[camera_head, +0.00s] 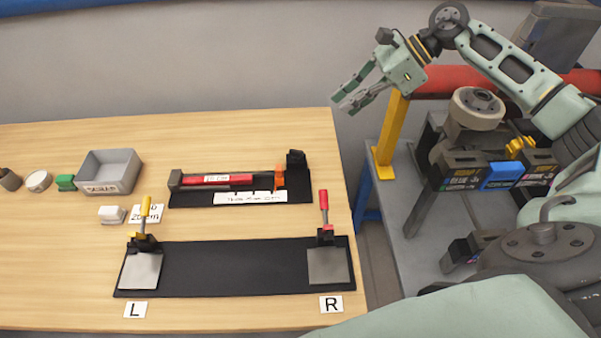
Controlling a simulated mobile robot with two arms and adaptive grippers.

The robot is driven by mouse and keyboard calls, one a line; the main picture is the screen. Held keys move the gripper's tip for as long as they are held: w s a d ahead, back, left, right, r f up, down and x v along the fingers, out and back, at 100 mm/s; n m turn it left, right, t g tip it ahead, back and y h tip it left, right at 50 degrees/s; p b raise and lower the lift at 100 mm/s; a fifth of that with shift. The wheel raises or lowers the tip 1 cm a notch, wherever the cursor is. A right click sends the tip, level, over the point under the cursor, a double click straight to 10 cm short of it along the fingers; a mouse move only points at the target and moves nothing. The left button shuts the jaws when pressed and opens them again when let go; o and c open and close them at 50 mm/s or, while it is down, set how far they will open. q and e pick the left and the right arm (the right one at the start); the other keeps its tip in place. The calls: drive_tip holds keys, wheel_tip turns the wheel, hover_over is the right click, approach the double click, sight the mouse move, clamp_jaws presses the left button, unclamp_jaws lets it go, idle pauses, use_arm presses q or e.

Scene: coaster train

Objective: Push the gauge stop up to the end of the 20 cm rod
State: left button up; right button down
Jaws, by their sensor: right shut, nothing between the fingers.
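A red rod (195,181) with a small white label lies in a black gauge (182,200) at the middle of the table. Its left end is at the gauge's dark end block (175,180). The orange gauge stop (279,179) stands upright near the gauge's right end. A short gap seems to lie between the rod's right end and the stop. My right gripper (347,104) is shut and empty, above and to the right of the gauge, past the table's right edge. My left gripper is not in view.
A black fixture (225,270) with yellow-handled (145,215) and red-handled clamps (324,207) lies in front. A grey bin (108,170), a green block (65,183) and a white block (111,214) are at left. A yellow post (391,135) stands right of the table.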

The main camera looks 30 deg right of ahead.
wheel_tip(320, 180, down, 6)
drive_tip(key=r+b, duration=0.1)
drive_tip(key=b, duration=1)
hover_over(314, 185)
wheel_tip(314, 185, down, 17)
drive_tip(key=shift+w+f, duration=0.1)
drive_tip(key=shift+w+a+p, duration=0.25)
drive_tip(key=shift+w+a, duration=0.05)
drive_tip(key=shift+a, duration=0.25)
drive_tip(key=shift+w+a+p, duration=0.2)
drive_tip(key=shift+w+a, duration=0.05)
drive_tip(key=shift+a, duration=0.3)
drive_tip(key=shift+w+a+f, duration=0.25)
drive_tip(key=shift+w+a, duration=0.1)
drive_tip(key=shift+a, duration=0.35)
